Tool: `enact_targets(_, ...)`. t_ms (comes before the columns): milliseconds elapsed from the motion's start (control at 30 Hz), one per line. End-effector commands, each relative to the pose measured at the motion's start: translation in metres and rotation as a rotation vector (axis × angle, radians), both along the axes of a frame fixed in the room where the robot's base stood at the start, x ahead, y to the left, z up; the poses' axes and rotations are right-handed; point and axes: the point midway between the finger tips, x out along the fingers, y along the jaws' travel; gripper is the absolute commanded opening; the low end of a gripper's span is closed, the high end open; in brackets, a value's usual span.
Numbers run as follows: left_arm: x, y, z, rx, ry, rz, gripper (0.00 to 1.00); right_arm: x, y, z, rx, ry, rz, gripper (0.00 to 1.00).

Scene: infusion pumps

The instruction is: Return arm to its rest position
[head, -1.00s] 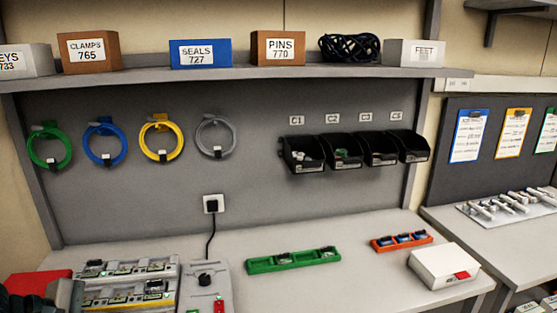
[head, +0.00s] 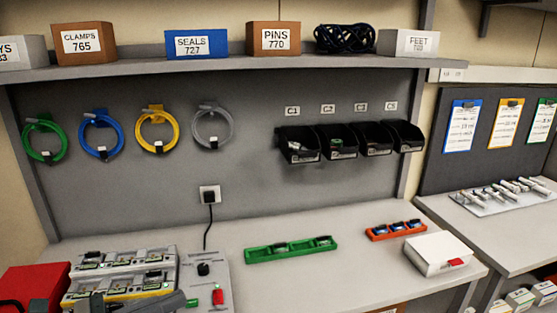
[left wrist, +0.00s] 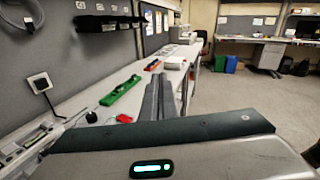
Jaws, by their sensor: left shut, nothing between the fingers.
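My left gripper (head: 180,299) comes in at the bottom left of the head view, in front of the pump rack. Its grey fingers point right and are shut with nothing between them. In the left wrist view the closed fingers (left wrist: 161,98) point away along the bench, apart from the green tray (left wrist: 120,90). The rack of pumps (head: 120,275) stands on the bench at the left, its front partly hidden by my gripper. My right gripper is in neither view.
A grey unit (head: 205,275) with a red switch stands beside the rack, and a red box (head: 35,283) is at far left. A green tray (head: 290,249), an orange tray (head: 396,231) and a white box (head: 444,252) sit further right. The front middle bench is clear.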

Motion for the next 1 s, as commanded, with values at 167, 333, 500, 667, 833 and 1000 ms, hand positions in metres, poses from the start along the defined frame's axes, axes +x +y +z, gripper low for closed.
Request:
enact_targets(167, 0.012, 0.014, 0.032, -0.547, 0.181, 0.153, 0.0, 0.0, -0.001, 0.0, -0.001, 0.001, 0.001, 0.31)
enact_targets(333, 0.029, 0.062, 0.021, -1.034, 0.385, 0.353, 0.0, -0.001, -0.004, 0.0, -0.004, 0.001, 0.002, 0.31)
enact_targets(500, 0.032, 0.114, -0.041, -1.48, 0.615, 0.612, 0.0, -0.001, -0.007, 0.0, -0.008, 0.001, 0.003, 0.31)
enact_targets(667, 0.008, 0.14, -0.132, -1.843, 0.847, 0.9, 0.0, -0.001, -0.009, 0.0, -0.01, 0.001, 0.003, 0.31)
enact_targets(833, -0.044, 0.134, -0.226, -2.116, 1.079, 1.225, 0.0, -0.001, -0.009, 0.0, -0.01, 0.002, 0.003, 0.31)
enact_targets(1000, -0.104, 0.106, -0.292, -2.274, 1.279, 1.526, 0.0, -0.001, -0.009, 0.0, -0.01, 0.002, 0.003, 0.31)
